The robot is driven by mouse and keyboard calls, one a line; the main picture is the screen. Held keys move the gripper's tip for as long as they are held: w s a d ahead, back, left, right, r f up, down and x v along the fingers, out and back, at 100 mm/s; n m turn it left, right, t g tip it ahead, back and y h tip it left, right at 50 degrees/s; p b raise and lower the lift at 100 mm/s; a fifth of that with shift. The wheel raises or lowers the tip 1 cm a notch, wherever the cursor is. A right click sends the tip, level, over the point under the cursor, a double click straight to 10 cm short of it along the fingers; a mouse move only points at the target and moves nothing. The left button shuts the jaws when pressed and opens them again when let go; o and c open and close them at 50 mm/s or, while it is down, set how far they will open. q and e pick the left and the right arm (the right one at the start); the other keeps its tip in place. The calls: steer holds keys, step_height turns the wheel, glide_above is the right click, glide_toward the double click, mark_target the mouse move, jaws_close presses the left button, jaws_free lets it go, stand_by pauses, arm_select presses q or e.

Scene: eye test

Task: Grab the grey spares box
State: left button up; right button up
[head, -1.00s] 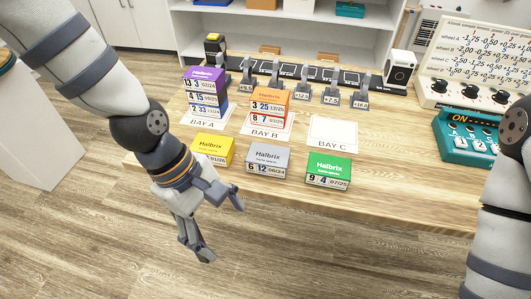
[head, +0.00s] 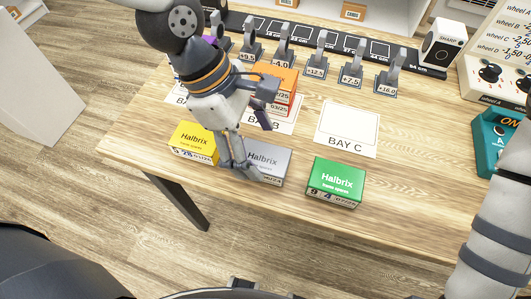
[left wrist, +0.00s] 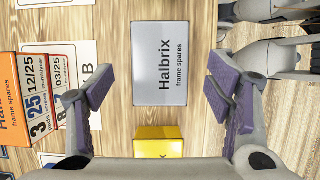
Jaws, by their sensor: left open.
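The grey spares box (head: 267,154), lettered "Halbrix frame spares", lies on the wooden table between a yellow box and a green box. In the head view my left gripper (head: 259,149) is over it and hides part of it. The gripper is open, with one finger towards the bays and one towards the table's front edge. In the left wrist view the grey box (left wrist: 172,62) lies between the spread purple-padded fingers (left wrist: 159,90), with wood showing on both sides. I see no contact.
The yellow box (head: 196,142) and green box (head: 336,181) flank it. Orange boxes (head: 287,78) stand on the Bay B card behind. The Bay C card (head: 347,128) is bare. Weights, a teal device (head: 491,138) and my right arm are farther off.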

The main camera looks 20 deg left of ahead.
mark_target(262, 156)
arm_select(q)
steer(key=x, duration=0.4)
steer(key=shift+s+a+f+b, duration=0.1)
steer(key=shift+a+f+b, duration=0.1)
steer(key=shift+b, duration=0.1)
steer(key=shift+r, duration=0.1)
steer(key=c, duration=1.3)
steer(key=shift+r, duration=0.1)
